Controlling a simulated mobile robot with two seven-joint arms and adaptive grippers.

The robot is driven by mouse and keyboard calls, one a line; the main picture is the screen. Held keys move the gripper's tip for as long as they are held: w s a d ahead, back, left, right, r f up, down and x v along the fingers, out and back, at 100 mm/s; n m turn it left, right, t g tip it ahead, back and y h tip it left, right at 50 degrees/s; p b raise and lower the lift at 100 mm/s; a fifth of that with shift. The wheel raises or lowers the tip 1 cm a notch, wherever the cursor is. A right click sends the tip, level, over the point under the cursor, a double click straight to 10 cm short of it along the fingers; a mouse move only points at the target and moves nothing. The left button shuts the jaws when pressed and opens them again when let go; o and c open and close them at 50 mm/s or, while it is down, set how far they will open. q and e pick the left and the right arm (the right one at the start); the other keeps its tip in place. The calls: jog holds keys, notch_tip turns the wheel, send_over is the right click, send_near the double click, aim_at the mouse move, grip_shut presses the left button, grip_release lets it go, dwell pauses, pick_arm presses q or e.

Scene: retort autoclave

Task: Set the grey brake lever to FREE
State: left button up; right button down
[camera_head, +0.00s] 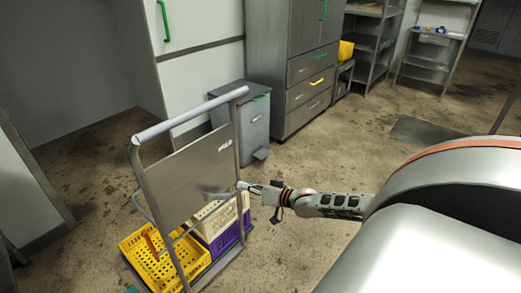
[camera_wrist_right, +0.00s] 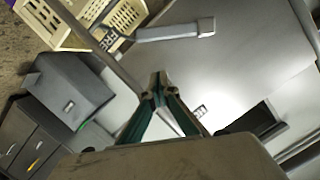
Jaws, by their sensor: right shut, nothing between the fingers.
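The grey brake lever (camera_wrist_right: 172,32) shows in the wrist view as a bar with a paler block at its end, in front of the cart's grey panel (camera_wrist_right: 245,65). Dark lettering (camera_wrist_right: 108,41), apparently FREE, is near the lever's left end. In the head view the lever (camera_head: 216,195) is small, by the panel's lower right edge. My right gripper (camera_head: 241,186) is shut and empty, beside the cart's right upright. In the wrist view its fingertips (camera_wrist_right: 158,88) are together, apart from the lever in the picture. Contact cannot be told. My left gripper is out of view.
The cart (camera_head: 188,124) carries a yellow crate (camera_head: 140,262), a cream crate (camera_head: 207,222) and a purple crate (camera_head: 228,238). A grey pedal bin (camera_head: 240,125) and a drawer cabinet (camera_head: 309,85) stand behind.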

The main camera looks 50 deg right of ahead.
jog(key=shift+p+v, duration=0.65)
jog(key=shift+v, duration=2.2)
jog(key=shift+d+f, duration=0.1)
jog(key=shift+d, duration=0.05)
